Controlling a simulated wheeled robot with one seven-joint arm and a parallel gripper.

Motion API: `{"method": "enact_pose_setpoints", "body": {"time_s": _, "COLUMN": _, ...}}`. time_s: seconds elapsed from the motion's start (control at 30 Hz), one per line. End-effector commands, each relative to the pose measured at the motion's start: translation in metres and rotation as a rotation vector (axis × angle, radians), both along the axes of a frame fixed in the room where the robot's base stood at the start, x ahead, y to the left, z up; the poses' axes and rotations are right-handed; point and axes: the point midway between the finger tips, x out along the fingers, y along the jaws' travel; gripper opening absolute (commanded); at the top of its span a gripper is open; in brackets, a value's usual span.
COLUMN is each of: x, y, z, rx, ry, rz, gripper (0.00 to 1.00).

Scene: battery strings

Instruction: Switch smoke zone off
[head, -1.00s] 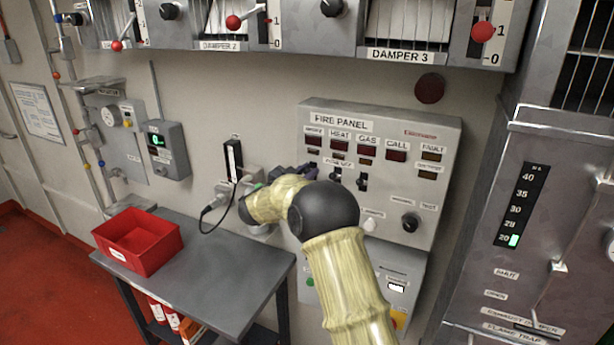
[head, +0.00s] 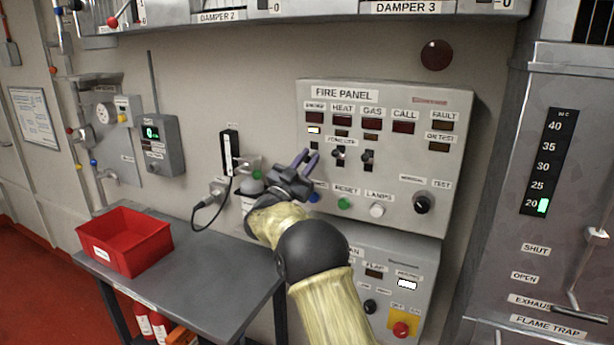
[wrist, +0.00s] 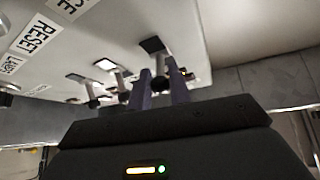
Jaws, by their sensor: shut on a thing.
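The grey fire panel (head: 462,120) is on the wall in the head view. Its smoke indicator (head: 314,117) is dark red, and a small lamp (head: 314,130) below it is lit pale yellow. My gripper (head: 306,158) is at the left end of the zone-off switch row, shut on the smoke zone switch, whose lever is mostly hidden by the fingers. The heat switch (head: 339,153) and gas switch (head: 368,157) are to its right, clear of the fingers. In the wrist view, my fingers (wrist: 160,85) stand at the end switch plate (wrist: 152,44).
Below the switches are a blue button (head: 314,197), a green reset button (head: 344,203) and a white lamps button (head: 377,210). A lower panel with a red stop button (head: 401,329) is beneath. A table (head: 215,265) with a red bin (head: 125,240) stands left.

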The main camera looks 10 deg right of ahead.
Motion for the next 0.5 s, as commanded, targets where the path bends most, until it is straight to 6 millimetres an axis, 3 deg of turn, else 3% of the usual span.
{"method": "enact_pose_setpoints", "body": {"time_s": 0.03, "x": 0.0003, "y": 0.0009, "z": -0.0104, "rx": -0.016, "ry": -0.024, "rz": 0.001, "gripper": 0.0}}
{"method": "enact_pose_setpoints", "body": {"time_s": 0.5, "x": 0.0035, "y": -0.0015, "z": -0.0183, "rx": -0.153, "ry": -0.21, "rz": 0.001, "gripper": 0.0}}
